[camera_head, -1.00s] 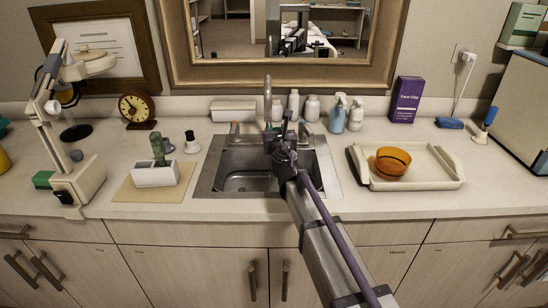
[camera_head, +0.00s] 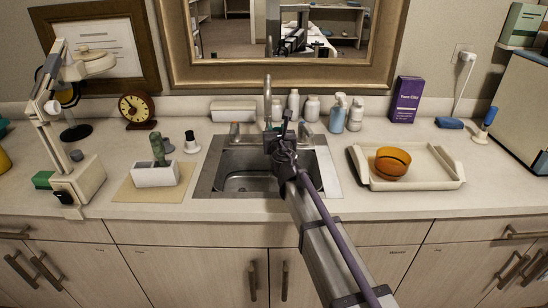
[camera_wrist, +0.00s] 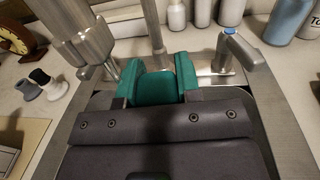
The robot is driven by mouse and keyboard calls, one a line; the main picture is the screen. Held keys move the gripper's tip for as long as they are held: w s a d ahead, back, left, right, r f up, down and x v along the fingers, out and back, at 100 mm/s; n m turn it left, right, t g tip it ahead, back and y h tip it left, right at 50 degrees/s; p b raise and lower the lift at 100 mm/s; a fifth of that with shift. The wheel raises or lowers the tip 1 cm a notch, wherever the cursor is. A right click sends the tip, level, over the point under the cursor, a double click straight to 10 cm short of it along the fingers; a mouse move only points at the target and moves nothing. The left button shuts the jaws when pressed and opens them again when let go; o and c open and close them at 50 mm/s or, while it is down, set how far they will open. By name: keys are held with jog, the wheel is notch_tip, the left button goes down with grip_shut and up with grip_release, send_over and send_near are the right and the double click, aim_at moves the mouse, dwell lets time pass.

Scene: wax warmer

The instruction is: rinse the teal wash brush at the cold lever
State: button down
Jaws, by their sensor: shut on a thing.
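The teal wash brush (camera_wrist: 155,88) shows in the wrist view as a teal block between my fingers. My gripper (camera_wrist: 158,98) is shut on it, and the dark gripper body hides its lower part. In the head view my gripper (camera_head: 275,138) is over the back of the sink (camera_head: 205,175), in front of the faucet (camera_head: 267,95); I cannot make out the brush there. The cold lever (camera_wrist: 240,52), metal with a blue mark, stands right of the brush in the wrist view, apart from it. No water stream is visible.
Another metal lever (camera_wrist: 88,42) stands left of the faucet. Several bottles (camera_head: 312,108) line the wall behind. A tray (camera_head: 440,184) with an amber bowl (camera_head: 392,162) is right of the sink; a white holder (camera_head: 155,176) is on the left. A mirror (camera_head: 230,75) hangs above.

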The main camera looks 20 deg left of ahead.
jog(key=shift+s, duration=0.1)
jog(key=s, duration=0.7)
jog(key=shift+s+d, duration=0.3)
jog(key=shift+s, duration=0.1)
dwell(1.3)
jog(key=s+r+p, duration=0.4)
jog(key=s, duration=0.1)
jog(key=shift+d, duration=0.25)
